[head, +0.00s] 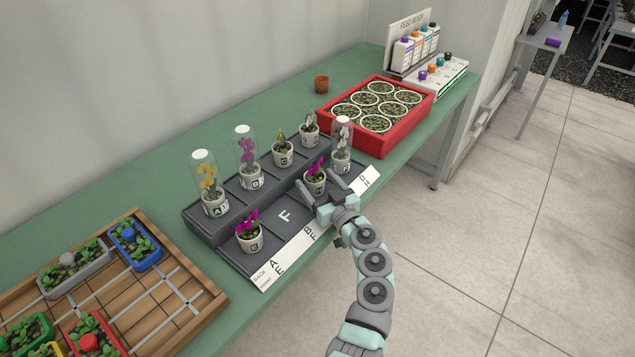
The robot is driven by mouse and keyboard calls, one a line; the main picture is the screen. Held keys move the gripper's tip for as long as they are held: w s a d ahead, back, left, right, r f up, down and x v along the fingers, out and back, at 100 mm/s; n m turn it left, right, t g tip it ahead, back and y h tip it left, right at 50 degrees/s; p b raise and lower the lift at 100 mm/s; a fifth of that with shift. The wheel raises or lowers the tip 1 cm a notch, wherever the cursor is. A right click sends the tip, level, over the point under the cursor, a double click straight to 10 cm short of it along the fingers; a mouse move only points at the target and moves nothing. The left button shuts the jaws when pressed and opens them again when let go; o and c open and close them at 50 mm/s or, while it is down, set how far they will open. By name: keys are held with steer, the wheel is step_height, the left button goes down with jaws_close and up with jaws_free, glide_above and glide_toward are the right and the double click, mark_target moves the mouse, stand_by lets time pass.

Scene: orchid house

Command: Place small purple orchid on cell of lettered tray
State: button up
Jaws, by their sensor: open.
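The lettered tray (225,262) is a dark grey two-step stand with white letters. One magenta-purple orchid (316,176) stands upright in a white pot on its front step, right of the bare cell marked F (285,215). Another purple orchid (250,230) stands in a white pot at the front step's left end. I cannot tell which one is the small one. My gripper (320,200) is open, right at the near side of the right-hand purple orchid's pot. Its fingers hide the pot's lower part, and I cannot tell whether they touch it.
Potted orchids fill the back step, including a yellow one (208,183) and a pink one (247,158) under clear covers. A covered white orchid (342,147) stands right of my gripper. A red crate (395,142) stands behind, and a wooden tray (195,318) at left.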

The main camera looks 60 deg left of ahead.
steer(key=shift+d+r, duration=0.2)
steer(key=d+p, duration=0.4)
steer(key=d, duration=0.6)
steer(key=shift+w+d, duration=0.15)
steer(key=shift+d, duration=0.7)
